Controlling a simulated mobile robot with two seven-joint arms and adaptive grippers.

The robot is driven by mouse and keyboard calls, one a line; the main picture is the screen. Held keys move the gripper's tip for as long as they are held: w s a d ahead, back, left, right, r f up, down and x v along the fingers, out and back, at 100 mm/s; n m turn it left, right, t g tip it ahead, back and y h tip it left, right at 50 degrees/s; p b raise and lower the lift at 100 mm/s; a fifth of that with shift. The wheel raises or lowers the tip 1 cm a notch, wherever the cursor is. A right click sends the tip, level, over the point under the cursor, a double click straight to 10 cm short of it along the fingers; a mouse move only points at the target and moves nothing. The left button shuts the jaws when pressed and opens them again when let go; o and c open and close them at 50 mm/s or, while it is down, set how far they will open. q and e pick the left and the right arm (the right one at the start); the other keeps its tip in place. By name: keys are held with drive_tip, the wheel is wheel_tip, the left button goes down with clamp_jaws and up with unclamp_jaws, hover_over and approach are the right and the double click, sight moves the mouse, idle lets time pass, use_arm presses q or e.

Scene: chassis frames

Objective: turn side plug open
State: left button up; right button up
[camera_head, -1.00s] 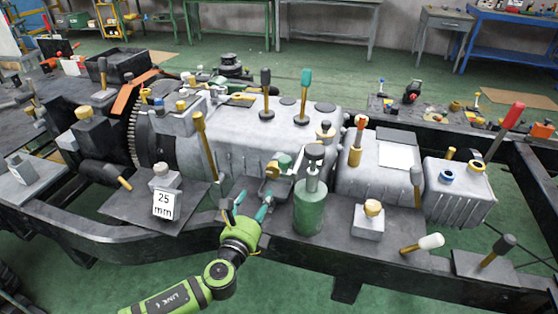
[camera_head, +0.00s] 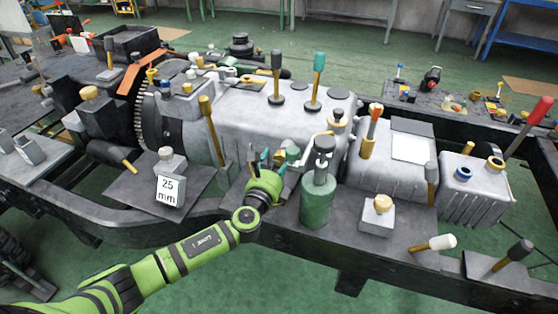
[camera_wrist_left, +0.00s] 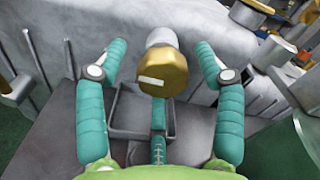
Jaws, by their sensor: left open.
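The side plug is a gold, faceted cap (camera_wrist_left: 163,72) with a white mark on its face and a pale neck behind it. It sticks out of the grey housing's side in the left wrist view. In the head view it appears small, as a gold piece (camera_head: 280,155) beside my gripper. My left gripper (camera_head: 267,162) is open, its teal fingers spread to the left, right and below the plug. The wrist view shows gaps between the side fingers and the cap. The fingertips partly hide the plug in the head view. My right gripper is not in view.
A grey open tray (camera_wrist_left: 128,112) lies below the plug, close to the lower finger. A green cylinder (camera_head: 317,203) stands just right of my gripper. A yellow-handled lever (camera_head: 209,122) rises at its left. A block with a "25 mm" sign (camera_head: 170,190) sits further left.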

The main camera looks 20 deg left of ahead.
use_arm(q)
drive_tip(key=c, duration=1.1)
drive_tip(key=shift+r, duration=0.1)
drive_tip(key=shift+c, duration=0.3)
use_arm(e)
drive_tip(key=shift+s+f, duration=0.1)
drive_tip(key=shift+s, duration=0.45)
use_arm(q)
drive_tip(key=shift+w+a, duration=0.1)
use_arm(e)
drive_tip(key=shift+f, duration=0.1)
